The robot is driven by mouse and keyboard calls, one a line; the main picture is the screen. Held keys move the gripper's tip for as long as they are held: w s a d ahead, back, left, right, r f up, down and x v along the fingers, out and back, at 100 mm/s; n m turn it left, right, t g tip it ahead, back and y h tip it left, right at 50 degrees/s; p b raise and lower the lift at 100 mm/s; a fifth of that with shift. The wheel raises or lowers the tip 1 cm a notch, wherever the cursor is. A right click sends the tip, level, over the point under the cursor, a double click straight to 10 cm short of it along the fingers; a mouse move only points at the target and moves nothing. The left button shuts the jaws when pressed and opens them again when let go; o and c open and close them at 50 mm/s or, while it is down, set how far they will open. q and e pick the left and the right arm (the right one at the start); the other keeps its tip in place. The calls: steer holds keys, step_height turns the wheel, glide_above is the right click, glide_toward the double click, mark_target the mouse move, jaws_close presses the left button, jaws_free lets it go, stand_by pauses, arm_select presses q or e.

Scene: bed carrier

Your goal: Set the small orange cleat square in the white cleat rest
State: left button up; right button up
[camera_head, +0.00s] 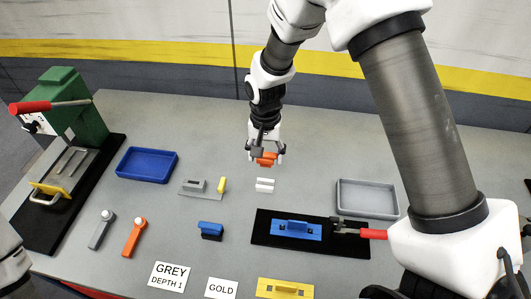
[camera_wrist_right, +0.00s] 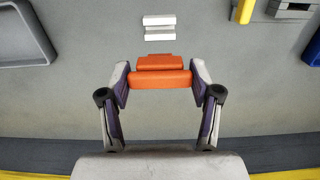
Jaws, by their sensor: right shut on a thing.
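The small orange cleat (camera_head: 265,160) is between the fingers of my right gripper (camera_head: 266,154), which is shut on it. In the right wrist view the cleat (camera_wrist_right: 160,79) lies level across the two fingertips of the gripper (camera_wrist_right: 160,82), with a narrower step on its far side. The white cleat rest (camera_head: 265,185) is on the grey table, just in front of the held cleat in the head view. It shows as two white bars (camera_wrist_right: 159,27) in the right wrist view, apart from the cleat. My left gripper is not in view.
A blue tray (camera_head: 147,165) stands left and a grey tray (camera_head: 367,198) right. A grey plate with a yellow block (camera_head: 222,185) lies left of the rest. A black board (camera_head: 262,228) with a blue piece is in front. A green press (camera_head: 75,100) stands far left.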

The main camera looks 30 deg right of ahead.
mark_target(265, 164)
steer(key=shift+s+a+r, duration=0.35)
steer(key=shift+s+r, duration=0.05)
steer(key=shift+s, duration=0.05)
steer(key=shift+s+a+r, duration=0.1)
steer(key=shift+s+r, duration=0.05)
steer(key=shift+p, duration=0.45)
steer(key=f+b, duration=0.2)
steer(key=f, duration=0.3)
steer(key=shift+w+d+b, duration=0.2)
steer(key=shift+w+b, duration=0.05)
steer(key=shift+b, duration=0.15)
steer(key=shift+a+f, duration=0.1)
steer(key=shift+f, duration=0.3)
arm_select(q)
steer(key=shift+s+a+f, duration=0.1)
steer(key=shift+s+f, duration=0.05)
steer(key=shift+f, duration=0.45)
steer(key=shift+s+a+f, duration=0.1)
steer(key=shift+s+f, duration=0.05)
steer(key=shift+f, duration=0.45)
arm_select(e)
steer(key=shift+f, duration=0.3)
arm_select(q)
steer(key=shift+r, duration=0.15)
arm_select(e)
steer(key=shift+r, duration=0.1)
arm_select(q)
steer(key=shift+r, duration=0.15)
